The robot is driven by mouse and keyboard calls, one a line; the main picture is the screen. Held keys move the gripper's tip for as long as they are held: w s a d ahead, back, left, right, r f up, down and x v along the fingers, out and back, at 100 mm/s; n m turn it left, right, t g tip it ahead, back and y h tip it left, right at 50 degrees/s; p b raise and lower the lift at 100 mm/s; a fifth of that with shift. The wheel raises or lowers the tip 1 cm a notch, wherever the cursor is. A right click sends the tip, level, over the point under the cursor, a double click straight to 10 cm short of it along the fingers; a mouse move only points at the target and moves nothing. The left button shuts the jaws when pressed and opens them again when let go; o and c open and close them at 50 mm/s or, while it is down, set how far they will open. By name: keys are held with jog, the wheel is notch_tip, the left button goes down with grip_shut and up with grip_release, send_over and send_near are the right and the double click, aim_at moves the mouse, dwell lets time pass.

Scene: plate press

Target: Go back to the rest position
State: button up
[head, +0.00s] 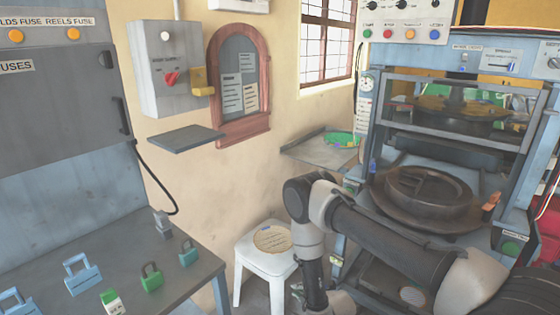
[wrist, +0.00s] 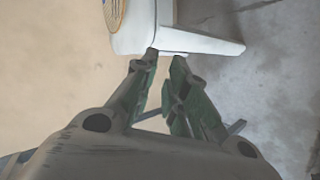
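My gripper (wrist: 165,57) shows in the wrist view with its two greenish fingers. The fingertips stand a little apart, with nothing seen between them. They point toward the edge of a white stool (wrist: 143,25), which lies beyond them at the top of the view. In the head view my arm (head: 312,215) reaches in from the lower right, bends at a raised joint and hangs down in front of the press (head: 430,190). The gripper itself is not clear in the head view.
The white stool (head: 262,262) carries a round tan disc (head: 272,238). A grey bench (head: 190,285) with several padlocks stands at the lower left. A side shelf (head: 315,152) with green items adjoins the press. A wall shelf (head: 188,139) juts out below a switch box (head: 170,70).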

jog(key=s+d+f+m+g+h, duration=0.45)
jog(key=s+d+m+g, duration=0.25)
jog(key=s, duration=0.5)
jog(key=s+d+r+m+g+h, duration=0.1)
jog(key=s+d+r+m+g, duration=0.15)
jog(key=r, duration=0.95)
jog(key=s+d+r+m+g, duration=0.1)
jog(key=d+r+m, duration=0.3)
jog(key=r, duration=0.9)
jog(key=s+d+r+m+g+h, duration=0.15)
jog(key=d+r+m, duration=0.25)
jog(key=r, duration=0.8)
jog(key=s+d+r+m+t, duration=0.1)
jog(key=s+d+r+t, duration=0.1)
jog(key=r, duration=0.7)
jog(key=s+d+r+m+t+y, duration=0.1)
jog(key=s+d+r, duration=0.4)
jog(key=r, duration=0.5)
jog(key=s+d+r+m+t, duration=0.3)
jog(key=s+r, duration=0.3)
jog(key=r, duration=0.3)
jog(key=shift+d+r+t+y, duration=0.15)
jog(key=shift+d+t+y, duration=0.2)
jog(key=shift+d, duration=0.2)
